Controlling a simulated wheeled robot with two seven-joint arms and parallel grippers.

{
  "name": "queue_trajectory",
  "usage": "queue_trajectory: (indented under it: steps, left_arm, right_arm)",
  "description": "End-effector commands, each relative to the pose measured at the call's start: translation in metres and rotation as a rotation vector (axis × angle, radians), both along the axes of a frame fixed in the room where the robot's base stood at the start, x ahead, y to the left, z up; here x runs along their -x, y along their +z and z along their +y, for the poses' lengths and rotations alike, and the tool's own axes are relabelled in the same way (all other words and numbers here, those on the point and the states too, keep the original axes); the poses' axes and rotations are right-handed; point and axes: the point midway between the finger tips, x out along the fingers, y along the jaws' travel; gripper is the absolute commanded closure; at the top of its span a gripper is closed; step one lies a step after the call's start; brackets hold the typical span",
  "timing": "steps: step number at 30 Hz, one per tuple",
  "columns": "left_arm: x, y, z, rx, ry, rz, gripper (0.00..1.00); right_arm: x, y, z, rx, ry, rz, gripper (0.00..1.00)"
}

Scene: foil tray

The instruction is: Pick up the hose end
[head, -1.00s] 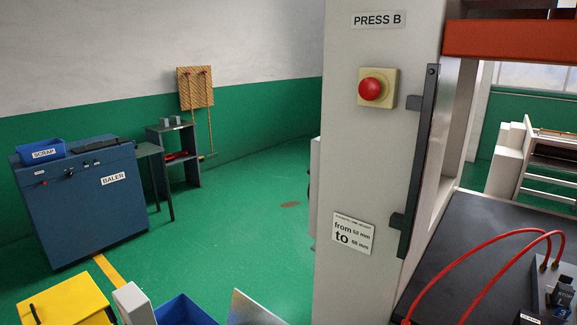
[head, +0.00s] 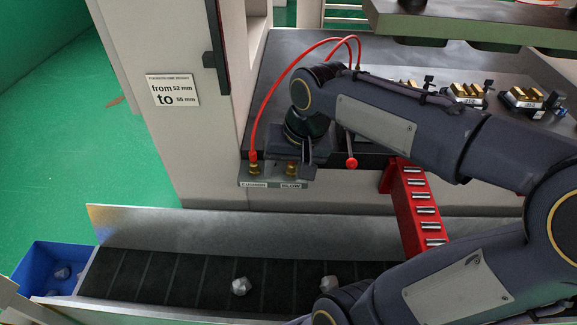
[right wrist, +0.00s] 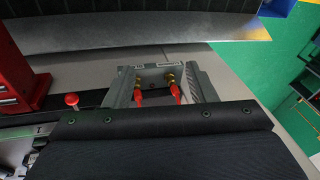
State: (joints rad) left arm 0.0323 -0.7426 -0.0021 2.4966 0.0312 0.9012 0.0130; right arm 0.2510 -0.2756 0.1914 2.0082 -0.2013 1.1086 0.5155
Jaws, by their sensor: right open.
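Two red hoses come off the press table. In the head view one red hose (head: 262,108) curves down to the brass fitting labelled CUSHION (head: 254,168). A second brass fitting, labelled BLOW (head: 291,168), is beside it, partly under my right gripper (head: 289,160). In the right wrist view two red hose ends (right wrist: 140,97) (right wrist: 176,92) stand side by side at brass fittings on a grey bracket. My right gripper (right wrist: 163,88) is open, with its grey fingers on either side of them. I cannot tell whether it touches either one. My left gripper is not in view.
A red knob (head: 351,162) on a lever stands just right of the gripper. A red rack (head: 415,205) holds metal pins. A dark conveyor (head: 200,280) with grey lumps runs in front, ending at a blue bin (head: 40,262). The press column (head: 185,130) stands at left.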

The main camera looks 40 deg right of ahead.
Motion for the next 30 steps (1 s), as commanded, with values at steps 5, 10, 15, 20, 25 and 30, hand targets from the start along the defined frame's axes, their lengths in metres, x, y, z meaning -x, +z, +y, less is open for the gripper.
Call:
queue_trajectory:
  steps: [5, 10, 15, 20, 25, 30]
  left_arm:
    - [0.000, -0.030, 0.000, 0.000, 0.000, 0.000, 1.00]
    - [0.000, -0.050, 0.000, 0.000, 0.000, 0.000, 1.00]
    - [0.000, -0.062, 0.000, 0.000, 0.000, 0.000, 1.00]
    - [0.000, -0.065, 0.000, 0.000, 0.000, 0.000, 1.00]
    - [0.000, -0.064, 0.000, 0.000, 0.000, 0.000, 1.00]
    - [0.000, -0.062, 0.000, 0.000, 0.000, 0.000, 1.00]
  right_arm:
    - [-0.072, -0.030, -0.045, 0.010, -0.273, 0.130, 0.49]
    - [-0.128, -0.069, -0.092, -0.008, -0.564, 0.220, 0.49]
    - [-0.159, -0.106, -0.132, -0.035, -0.803, 0.278, 0.49]
    - [-0.168, -0.122, -0.149, -0.047, -0.908, 0.303, 0.49]
    - [-0.169, -0.138, -0.151, -0.048, -0.922, 0.307, 0.49]
    - [-0.168, -0.157, -0.149, -0.049, -0.920, 0.307, 0.49]
